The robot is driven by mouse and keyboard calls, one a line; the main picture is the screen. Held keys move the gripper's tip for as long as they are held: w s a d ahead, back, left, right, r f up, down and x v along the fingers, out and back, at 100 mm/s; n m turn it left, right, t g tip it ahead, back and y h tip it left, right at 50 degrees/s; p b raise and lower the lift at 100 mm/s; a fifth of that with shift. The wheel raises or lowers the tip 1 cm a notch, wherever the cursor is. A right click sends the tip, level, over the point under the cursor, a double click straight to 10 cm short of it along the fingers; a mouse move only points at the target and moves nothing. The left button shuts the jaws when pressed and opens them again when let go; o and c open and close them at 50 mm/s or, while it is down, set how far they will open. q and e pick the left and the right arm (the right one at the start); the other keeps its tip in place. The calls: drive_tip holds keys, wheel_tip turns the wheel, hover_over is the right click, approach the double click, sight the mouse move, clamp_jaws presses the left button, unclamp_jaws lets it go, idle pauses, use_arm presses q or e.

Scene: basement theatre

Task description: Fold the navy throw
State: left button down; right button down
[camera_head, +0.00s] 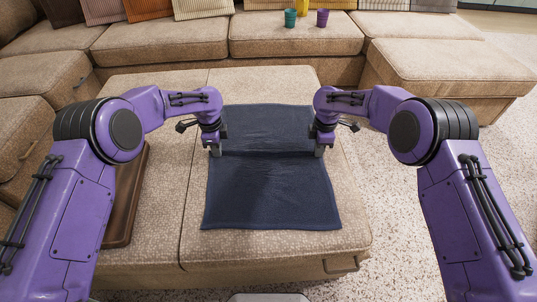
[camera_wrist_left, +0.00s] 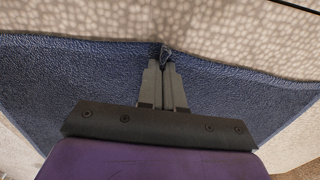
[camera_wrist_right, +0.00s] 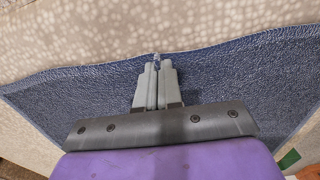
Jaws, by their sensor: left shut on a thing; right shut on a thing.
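The navy throw (camera_head: 270,190) lies spread on the beige ottoman, with a crosswise ridge between my two grippers. Its far part lies flat toward the sofa and its near part reaches toward me. My left gripper (camera_head: 215,150) is shut on the throw's left edge; the left wrist view shows a small pinch of navy cloth (camera_wrist_left: 166,52) at the fingertips. My right gripper (camera_head: 320,152) is shut on the throw's right edge; the right wrist view shows the navy cloth (camera_wrist_right: 230,75) around its closed fingers. The cloth under the arms is partly hidden.
The beige ottoman (camera_head: 160,235) has bare room on both sides of the throw. A brown tray (camera_head: 125,205) lies at its left, partly behind my left arm. A sofa (camera_head: 290,38) with cushions stands behind, with a teal cup (camera_head: 290,18) and a purple cup (camera_head: 322,18) on it.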

idle(0.3)
